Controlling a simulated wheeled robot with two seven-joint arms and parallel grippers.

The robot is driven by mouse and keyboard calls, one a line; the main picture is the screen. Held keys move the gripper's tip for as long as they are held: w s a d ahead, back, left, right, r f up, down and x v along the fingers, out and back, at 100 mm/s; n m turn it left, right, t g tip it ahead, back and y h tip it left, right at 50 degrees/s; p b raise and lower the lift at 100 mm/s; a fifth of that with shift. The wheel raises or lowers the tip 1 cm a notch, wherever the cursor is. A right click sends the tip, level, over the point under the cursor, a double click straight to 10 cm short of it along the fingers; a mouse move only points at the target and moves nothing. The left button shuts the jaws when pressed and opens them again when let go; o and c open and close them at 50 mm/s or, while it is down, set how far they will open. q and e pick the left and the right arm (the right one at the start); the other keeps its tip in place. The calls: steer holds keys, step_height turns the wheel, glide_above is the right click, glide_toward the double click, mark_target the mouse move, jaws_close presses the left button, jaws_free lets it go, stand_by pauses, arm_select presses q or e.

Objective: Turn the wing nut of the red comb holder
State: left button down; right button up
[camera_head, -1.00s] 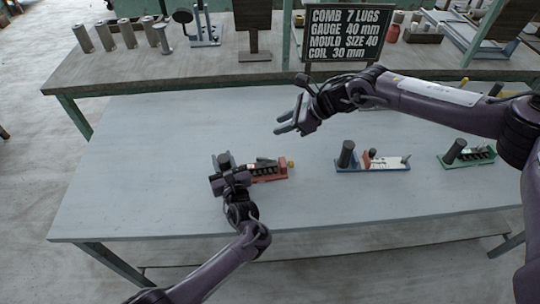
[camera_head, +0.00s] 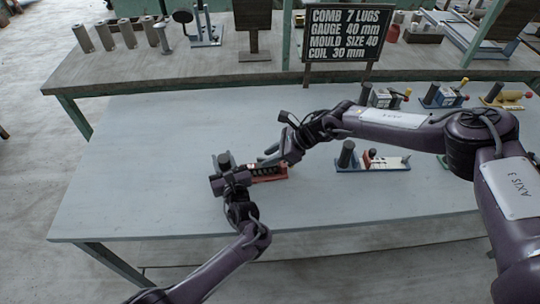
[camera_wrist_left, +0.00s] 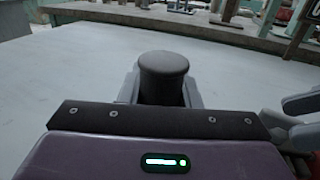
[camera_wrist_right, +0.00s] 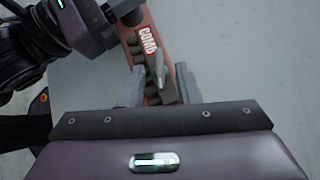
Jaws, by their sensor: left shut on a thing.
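The red comb holder (camera_head: 268,173) lies on the pale table at centre left. It also shows in the right wrist view (camera_wrist_right: 137,45), with a white "COMB" label. A grey elongated piece (camera_wrist_right: 157,68), apparently the wing nut, stands on its dark toothed part. My left gripper (camera_head: 226,163) is shut on the holder's dark upright post (camera_wrist_left: 163,75) at its left end. My right gripper (camera_head: 270,156) is open above the holder's right part. In the right wrist view its fingers (camera_wrist_right: 158,88) stand apart on either side of the holder; contact cannot be told.
A blue-based holder (camera_head: 372,164) stands to the right, partly near my right arm. Several more devices (camera_head: 445,95) stand at the table's far right. A sign (camera_head: 340,35) stands behind on the back bench (camera_head: 210,72). The table's left and front are clear.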

steer(key=shift+a+f, duration=0.2)
jaws_close()
